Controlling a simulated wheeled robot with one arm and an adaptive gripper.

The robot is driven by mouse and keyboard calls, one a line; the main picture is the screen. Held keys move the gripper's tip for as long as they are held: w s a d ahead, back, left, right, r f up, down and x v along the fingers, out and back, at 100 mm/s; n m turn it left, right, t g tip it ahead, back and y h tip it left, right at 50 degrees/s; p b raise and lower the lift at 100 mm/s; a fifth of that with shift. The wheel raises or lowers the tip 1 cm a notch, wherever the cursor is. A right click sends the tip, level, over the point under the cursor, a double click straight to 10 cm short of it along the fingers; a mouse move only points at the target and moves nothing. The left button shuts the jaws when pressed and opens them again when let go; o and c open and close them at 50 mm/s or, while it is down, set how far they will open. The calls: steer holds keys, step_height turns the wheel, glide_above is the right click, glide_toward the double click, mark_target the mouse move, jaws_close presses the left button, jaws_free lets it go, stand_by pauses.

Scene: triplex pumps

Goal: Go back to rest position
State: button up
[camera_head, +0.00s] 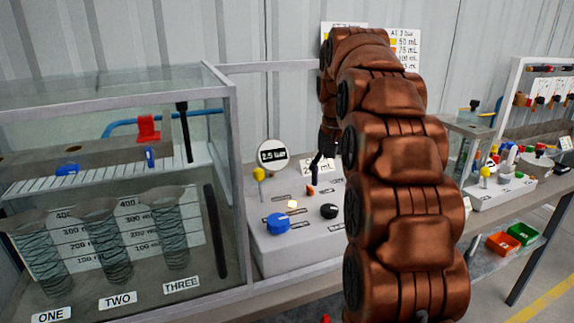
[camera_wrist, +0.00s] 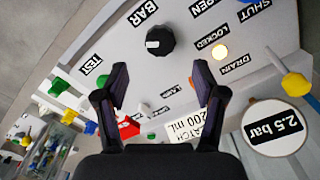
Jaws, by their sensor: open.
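My gripper (camera_wrist: 157,92) is open and empty in the wrist view, its two dark fingers spread apart above a grey control panel (camera_wrist: 120,35). In the head view, my copper arm rises through the middle, and my dark gripper (camera_head: 318,165) hangs over the panel, partly hidden behind the arm. A black knob (camera_wrist: 159,41) lies ahead of the fingertips, apart from them. The panel also has a blue knob (camera_head: 278,223), a yellow knob (camera_head: 259,173), a lit yellow lamp (camera_head: 292,204) and a round gauge reading 2.5 bar (camera_head: 272,155).
A glass-walled tank (camera_head: 222,150) with columns labelled ONE, TWO and THREE stands at left. A second panel (camera_head: 500,190) is at right, with green (camera_head: 521,233) and red (camera_head: 502,243) bins below it. A corrugated wall (camera_head: 270,30) stands behind.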

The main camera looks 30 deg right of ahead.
steer(key=s+a+n+g+p, duration=0.1)
steer(key=s+a+n+p, duration=0.4)
steer(key=s+a, duration=0.9)
steer(key=s+a+f+n+p, duration=0.1)
steer(key=s+a+f+p, duration=0.1)
steer(key=s, duration=0.6)
steer(key=s+a+f+n+p, duration=0.2)
steer(key=s+a+f+p, duration=0.1)
steer(key=s, duration=0.5)
steer(key=shift+s+a+f+g, duration=0.4)
steer(key=shift+a+f, duration=0.15)
steer(key=shift+a, duration=0.45)
